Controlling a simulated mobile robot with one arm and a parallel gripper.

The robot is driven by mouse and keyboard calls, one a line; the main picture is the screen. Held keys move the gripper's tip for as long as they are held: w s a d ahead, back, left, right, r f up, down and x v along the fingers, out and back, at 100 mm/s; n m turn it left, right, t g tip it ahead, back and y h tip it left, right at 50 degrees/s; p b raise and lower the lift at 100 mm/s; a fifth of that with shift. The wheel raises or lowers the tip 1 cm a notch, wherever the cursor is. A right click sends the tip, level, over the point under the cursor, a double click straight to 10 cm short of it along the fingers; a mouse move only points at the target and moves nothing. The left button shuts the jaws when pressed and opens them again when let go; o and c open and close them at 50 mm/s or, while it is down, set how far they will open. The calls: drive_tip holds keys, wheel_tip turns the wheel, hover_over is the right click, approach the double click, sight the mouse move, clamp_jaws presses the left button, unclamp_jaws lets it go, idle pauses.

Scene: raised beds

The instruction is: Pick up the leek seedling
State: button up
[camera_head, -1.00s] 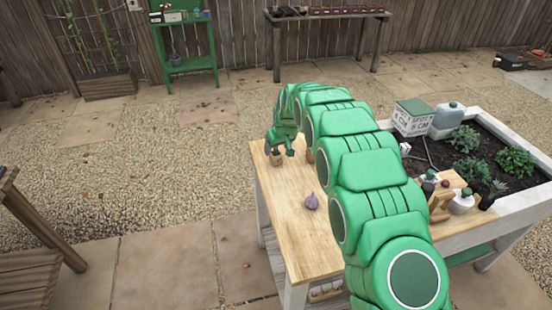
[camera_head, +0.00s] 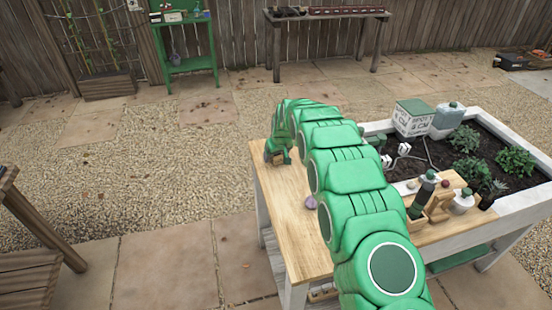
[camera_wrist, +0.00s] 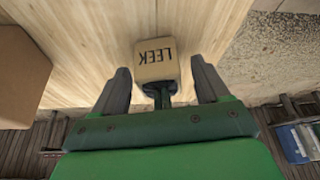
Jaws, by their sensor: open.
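The leek seedling's small tan pot (camera_wrist: 157,62), with the word LEEK on it, is at the far left end of the wooden bench top (camera_head: 285,225). In the wrist view it lies between the two grey fingers of my gripper (camera_wrist: 160,66), with a visible gap on each side. My gripper is open around it. In the head view my gripper (camera_head: 278,152) is low over that bench corner and mostly hides the pot. I cannot make out the seedling's leaves clearly.
A purple-white bulb (camera_head: 310,202) lies on the bench beside my arm. Bottles (camera_head: 424,193) and a wooden holder (camera_head: 440,207) stand to the right. A planted soil bed (camera_head: 455,157) adjoins the bench. A brown box-like thing (camera_wrist: 20,75) is left in the wrist view.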

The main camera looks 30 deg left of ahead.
drive_tip(key=c, duration=1.1)
drive_tip(key=shift+o, duration=0.2)
